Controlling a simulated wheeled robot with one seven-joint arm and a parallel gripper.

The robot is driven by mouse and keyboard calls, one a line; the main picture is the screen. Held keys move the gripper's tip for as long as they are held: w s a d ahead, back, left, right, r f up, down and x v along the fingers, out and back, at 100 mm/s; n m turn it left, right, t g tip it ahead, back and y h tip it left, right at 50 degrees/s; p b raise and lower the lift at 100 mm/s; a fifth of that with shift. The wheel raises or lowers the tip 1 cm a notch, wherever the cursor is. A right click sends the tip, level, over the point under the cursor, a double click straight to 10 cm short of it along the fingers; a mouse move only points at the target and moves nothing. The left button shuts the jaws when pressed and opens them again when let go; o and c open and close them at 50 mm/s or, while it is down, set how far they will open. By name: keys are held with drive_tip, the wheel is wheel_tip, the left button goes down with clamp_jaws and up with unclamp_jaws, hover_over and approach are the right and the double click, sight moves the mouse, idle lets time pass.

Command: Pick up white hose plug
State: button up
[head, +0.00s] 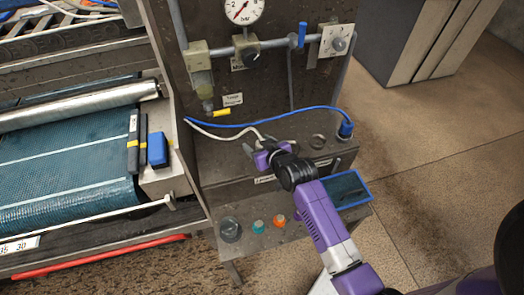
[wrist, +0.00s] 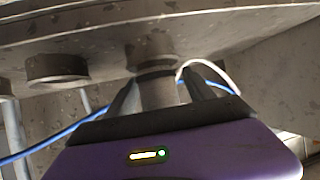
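The white hose (head: 215,137) runs from the left of the machine panel to the steel ledge, where its plug end is mostly hidden by my gripper (head: 260,146) in the head view. In the wrist view, a grey cylindrical plug body (wrist: 158,93) stands between the two dark fingers of my gripper (wrist: 160,88), against a round fitting (wrist: 156,68). The white hose (wrist: 212,67) curves out behind the right finger. The fingers lie close along both sides of the cylinder; whether they press on it cannot be told.
A blue hose (head: 270,122) arches over the ledge to a blue plug (head: 345,129) at right. An empty round fitting (head: 317,141) sits between. Pipes and a gauge (head: 242,10) stand behind.

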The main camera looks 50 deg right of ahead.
clamp_jaws()
drive_tip(key=shift+r, duration=0.1)
